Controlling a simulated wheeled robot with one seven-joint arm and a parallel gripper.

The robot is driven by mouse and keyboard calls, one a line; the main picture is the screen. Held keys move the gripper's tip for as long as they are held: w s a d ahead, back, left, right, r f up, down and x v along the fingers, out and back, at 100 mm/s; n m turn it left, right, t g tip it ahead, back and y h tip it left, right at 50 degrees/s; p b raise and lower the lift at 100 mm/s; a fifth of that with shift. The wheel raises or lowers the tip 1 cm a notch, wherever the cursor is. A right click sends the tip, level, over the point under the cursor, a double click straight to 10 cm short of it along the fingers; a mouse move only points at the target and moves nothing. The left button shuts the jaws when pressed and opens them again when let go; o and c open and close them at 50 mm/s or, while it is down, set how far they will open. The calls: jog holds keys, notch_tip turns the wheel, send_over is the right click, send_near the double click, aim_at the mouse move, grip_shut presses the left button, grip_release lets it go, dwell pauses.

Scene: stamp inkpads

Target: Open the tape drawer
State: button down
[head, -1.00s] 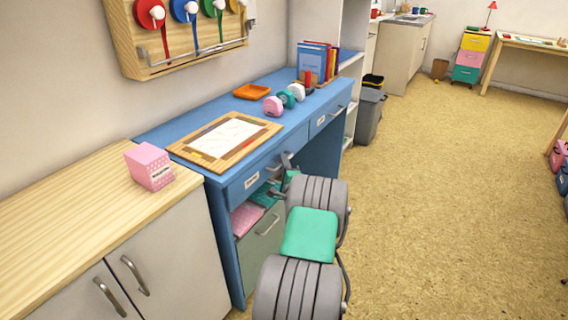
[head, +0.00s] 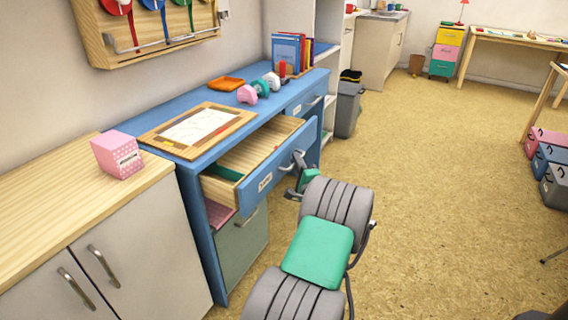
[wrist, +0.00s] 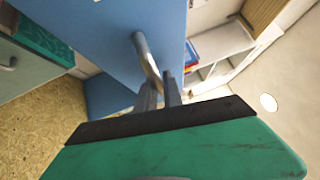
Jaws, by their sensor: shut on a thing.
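The tape drawer (head: 270,171) is a blue-fronted wooden drawer with a small label, in the blue desk (head: 186,172). It stands pulled well out, and its bare wooden inside shows in the head view. My gripper (head: 295,175) is at the drawer front, shut on the metal handle (wrist: 145,58). In the wrist view the two fingers (wrist: 160,92) close around the lower end of the handle, against the blue front. The label text is too small to read surely. My arm hides part of the floor in front of the desk.
A second closed drawer (head: 306,104) is at the desk's right. A framed paper board (head: 200,128), tape dispensers (head: 247,94) and an orange tray (head: 226,84) lie on top. A cabinet (head: 120,250) adjoins at left. The floor to the right (head: 430,180) is open.

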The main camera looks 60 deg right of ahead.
jog(key=shift+s+d, duration=0.1)
jog(key=shift+s, duration=0.9)
jog(key=c, duration=1.8)
grip_release()
jog(key=shift+o, duration=0.2)
jog(key=v, duration=0.7)
jog(key=shift+s+a+f, duration=0.15)
jog(key=shift+s+a, duration=0.1)
jog(key=shift+a, duration=0.05)
